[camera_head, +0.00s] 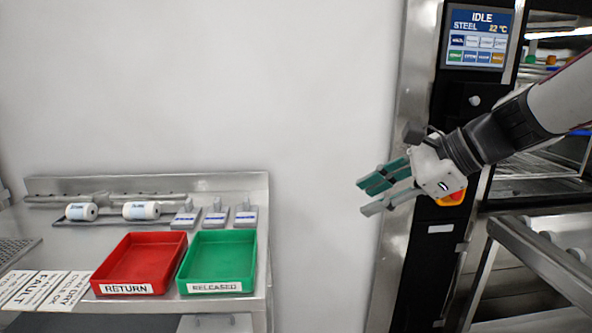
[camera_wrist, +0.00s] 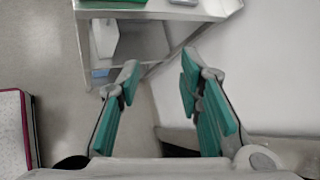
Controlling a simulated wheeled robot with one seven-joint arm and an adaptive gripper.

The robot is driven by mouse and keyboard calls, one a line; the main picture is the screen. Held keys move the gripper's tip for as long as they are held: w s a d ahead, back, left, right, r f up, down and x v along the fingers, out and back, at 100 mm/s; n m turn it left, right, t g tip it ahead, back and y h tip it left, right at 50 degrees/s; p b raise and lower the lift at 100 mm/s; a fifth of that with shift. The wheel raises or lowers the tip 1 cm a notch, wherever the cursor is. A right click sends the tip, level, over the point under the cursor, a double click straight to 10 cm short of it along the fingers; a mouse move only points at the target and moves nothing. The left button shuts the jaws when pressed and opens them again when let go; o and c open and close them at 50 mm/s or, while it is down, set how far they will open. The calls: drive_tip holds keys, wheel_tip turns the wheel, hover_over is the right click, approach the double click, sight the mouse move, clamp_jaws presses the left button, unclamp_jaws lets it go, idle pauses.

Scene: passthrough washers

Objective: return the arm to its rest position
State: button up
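My gripper (camera_head: 372,194) is at the right of the head view, held in the air in front of the washer's dark control column. Its green-padded fingers point left, toward the wall. In the wrist view my gripper (camera_wrist: 157,85) shows its two fingers spread apart with nothing between them. Behind them are the floor and the leg frame of the steel table. My arm comes in from the right edge of the head view.
The washer (camera_head: 462,120) stands open at the right; its screen (camera_head: 478,38) reads IDLE. A steel rail (camera_head: 545,262) juts below my arm. The left table (camera_head: 225,304) bears a red RETURN tray (camera_head: 140,262), a green RELEASED tray (camera_head: 220,260), white rolls and cards. Bare wall lies between.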

drive_tip(key=s+a+f+n+g+h, duration=0.15)
drive_tip(key=s+n, duration=0.25)
drive_tip(key=s, duration=0.4)
drive_tip(key=s+f+n+g+h, duration=0.2)
drive_tip(key=s+f+n, duration=0.15)
drive_tip(key=s, duration=0.45)
drive_tip(key=s+d+f+n+g+h, duration=0.1)
drive_tip(key=s+d+f+n+h, duration=0.1)
drive_tip(key=s+d+n, duration=0.45)
drive_tip(key=s+d+f+n+h, duration=0.1)
drive_tip(key=s+f+n+h, duration=0.2)
drive_tip(key=s, duration=0.6)
wheel_tip(320, 180, up, 19)
drive_tip(key=n+t+p, duration=0.1)
drive_tip(key=t+p, duration=0.2)
drive_tip(key=p, duration=1.4)
drive_tip(key=shift+a+r, duration=0.15)
drive_tip(key=shift+w, duration=0.1)
